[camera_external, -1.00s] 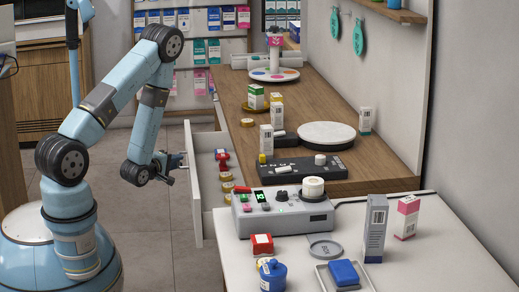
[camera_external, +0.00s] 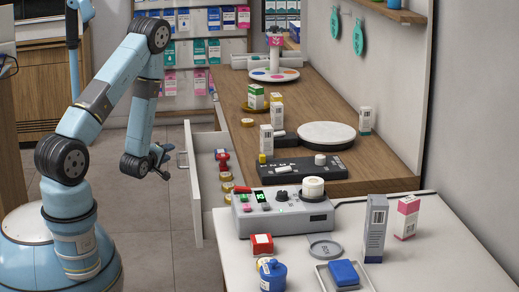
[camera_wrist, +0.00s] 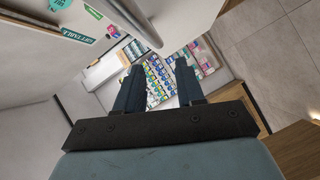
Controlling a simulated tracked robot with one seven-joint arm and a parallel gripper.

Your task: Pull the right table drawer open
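The white table drawer (camera_external: 193,203) stands pulled out from the wooden counter in the external view, with several small items inside. Its metal handle (camera_external: 182,159) is on its front. My gripper (camera_external: 164,153) is just left of the handle, apart from it. In the wrist view the two dark fingers of my gripper (camera_wrist: 158,82) are spread with nothing between them. A grey bar, likely the handle (camera_wrist: 136,22), crosses the top of the wrist view, beyond the fingers.
The wooden counter (camera_external: 305,95) holds boxes, a round white plate (camera_external: 327,134) and a black device (camera_external: 300,169). A white table (camera_external: 420,255) with a grey control box (camera_external: 285,212) is in front. The tiled floor (camera_external: 165,240) left of the drawer is clear.

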